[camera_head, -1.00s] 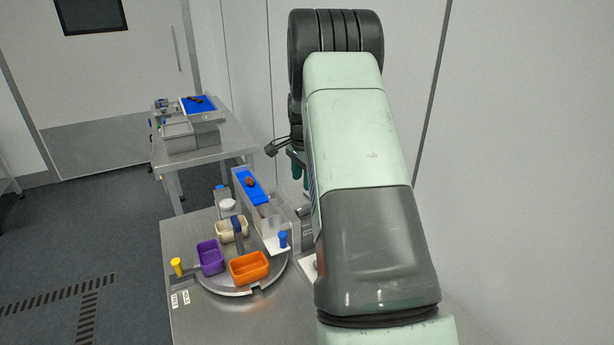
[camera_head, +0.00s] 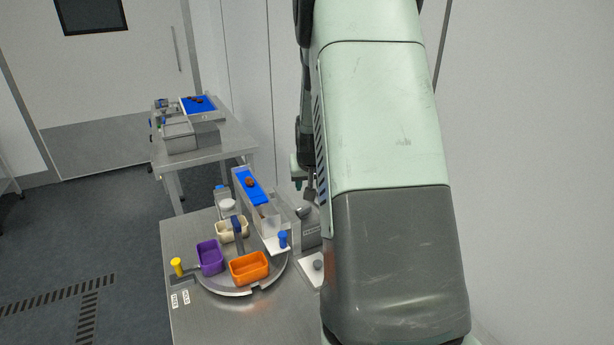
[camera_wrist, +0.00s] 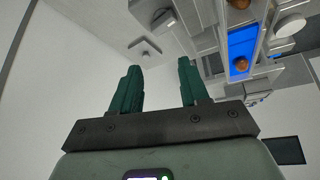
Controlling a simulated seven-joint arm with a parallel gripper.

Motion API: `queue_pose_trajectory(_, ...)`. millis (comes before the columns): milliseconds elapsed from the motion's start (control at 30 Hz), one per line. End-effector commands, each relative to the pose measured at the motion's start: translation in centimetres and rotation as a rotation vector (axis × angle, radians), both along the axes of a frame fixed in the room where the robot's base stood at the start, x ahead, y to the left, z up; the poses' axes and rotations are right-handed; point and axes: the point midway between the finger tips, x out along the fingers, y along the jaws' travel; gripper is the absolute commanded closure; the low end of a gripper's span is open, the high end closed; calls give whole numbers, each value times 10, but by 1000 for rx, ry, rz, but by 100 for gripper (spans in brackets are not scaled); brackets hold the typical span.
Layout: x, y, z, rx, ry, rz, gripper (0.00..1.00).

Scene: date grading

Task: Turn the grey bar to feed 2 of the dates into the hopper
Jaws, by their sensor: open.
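Brown dates lie on the blue feed strip (camera_head: 253,188); one date (camera_head: 249,182) shows on it in the head view. In the wrist view, one date (camera_wrist: 242,63) is on the blue strip and another (camera_wrist: 240,3) is at the top edge. A pale, partly clear hopper (camera_head: 272,222) stands at the strip's near end. A grey part (camera_wrist: 162,20) on the grey housing (camera_head: 309,230) may be the grey bar; I cannot tell surely. My gripper (camera_wrist: 158,78) is open and empty, its teal fingers apart from everything. In the head view my arm hides most of it.
A turntable (camera_head: 245,291) carries purple (camera_head: 210,258), orange (camera_head: 249,267) and cream (camera_head: 231,228) bins. A yellow knob (camera_head: 177,265) and a blue knob (camera_head: 283,238) stand up nearby. A second table (camera_head: 205,152) is behind. The near tabletop is bare.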

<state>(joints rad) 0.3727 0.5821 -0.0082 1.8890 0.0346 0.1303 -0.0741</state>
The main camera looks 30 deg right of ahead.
Motion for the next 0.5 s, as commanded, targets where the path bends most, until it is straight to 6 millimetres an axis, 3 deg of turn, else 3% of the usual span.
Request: queue_pose_trajectory(500,15,-2,9,50,98,6,55)
